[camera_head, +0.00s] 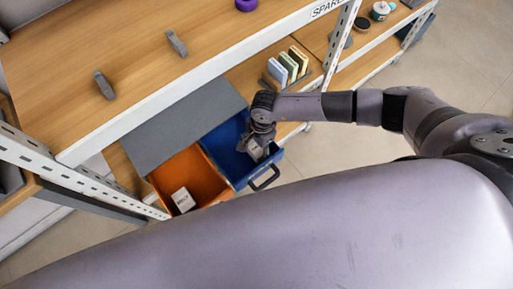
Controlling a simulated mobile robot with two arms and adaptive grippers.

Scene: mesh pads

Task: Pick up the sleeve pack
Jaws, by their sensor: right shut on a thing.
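My right gripper (257,149) reaches down into the blue bin (222,141) from the right. It is shut on a small pale item, taken as the sleeve pack, mostly hidden by the fingers. A small white box with dark lettering (183,199) lies in the orange bin (170,173), left of the blue bin; the lettering is too small to read. My left gripper is out of view.
The blue bin has a dark front handle (265,178). Upright pale slabs (287,66) stand in a rack just behind my right gripper. A wooden upper shelf (140,50) with a white edge overhangs at the left.

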